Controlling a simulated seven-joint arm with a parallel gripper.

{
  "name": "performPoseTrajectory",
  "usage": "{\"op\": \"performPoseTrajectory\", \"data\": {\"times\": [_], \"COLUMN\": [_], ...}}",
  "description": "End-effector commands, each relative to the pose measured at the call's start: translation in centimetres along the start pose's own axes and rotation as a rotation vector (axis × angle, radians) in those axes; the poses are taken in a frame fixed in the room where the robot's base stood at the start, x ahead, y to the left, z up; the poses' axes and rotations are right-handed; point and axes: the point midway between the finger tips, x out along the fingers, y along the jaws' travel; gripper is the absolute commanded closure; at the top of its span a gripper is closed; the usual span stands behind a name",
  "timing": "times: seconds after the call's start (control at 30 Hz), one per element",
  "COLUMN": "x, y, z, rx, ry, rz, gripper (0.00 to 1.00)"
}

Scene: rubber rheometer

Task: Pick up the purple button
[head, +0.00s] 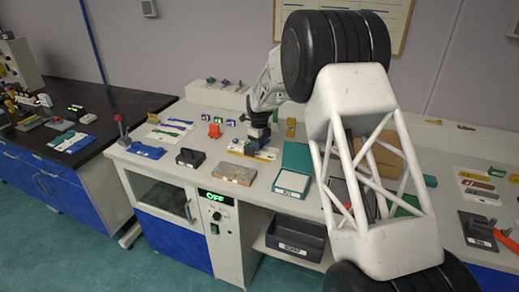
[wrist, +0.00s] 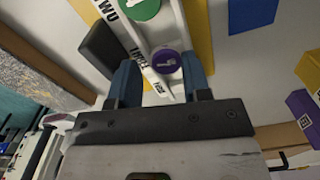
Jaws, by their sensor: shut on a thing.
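The purple button (wrist: 166,60) is round with a pale mark on top. In the wrist view it sits in a white labelled holder (wrist: 168,88), between my two blue fingers. My gripper (wrist: 161,66) straddles the holder's end and is shut on it, with a finger along each side; small gaps show between the fingers and the button itself. A green button (wrist: 138,8) sits farther up the same holder. In the head view my gripper (head: 257,146) is low over the bench at the holder, and the purple button cannot be made out there.
A yellow plate (wrist: 198,25) lies under the holder. A dark block (wrist: 103,48) stands close left. Purple and yellow blocks (wrist: 303,110) are at the right. In the head view, a teal box (head: 293,163) and a grey-brown slab (head: 234,174) lie nearby.

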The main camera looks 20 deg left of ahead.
Motion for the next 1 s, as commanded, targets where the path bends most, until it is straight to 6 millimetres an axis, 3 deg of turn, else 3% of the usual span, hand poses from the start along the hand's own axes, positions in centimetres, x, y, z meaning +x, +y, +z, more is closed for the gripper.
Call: {"op": "performPoseTrajectory", "data": {"times": [0.03,0.07,0.1,0.13,0.57,0.77,1.0], "x": [1.6,1.6,1.6,1.6,1.3,-0.5,-4.4], "y": [0.2,0.2,0.2,0.2,0.2,0.1,0.0], "z": [-0.5,-0.5,-0.5,-0.5,-0.6,-0.4,-0.3], "rx": [0.001,0.001,0.001,0.001,0.002,0.001,0.001], "ry": [0.013,0.013,0.014,0.014,0.014,0.011,0.006], "rz": [0.012,0.012,0.012,0.012,0.012,0.01,0.005], "gripper": [0.78,0.79,0.93,0.94,0.93,0.93,0.93]}}
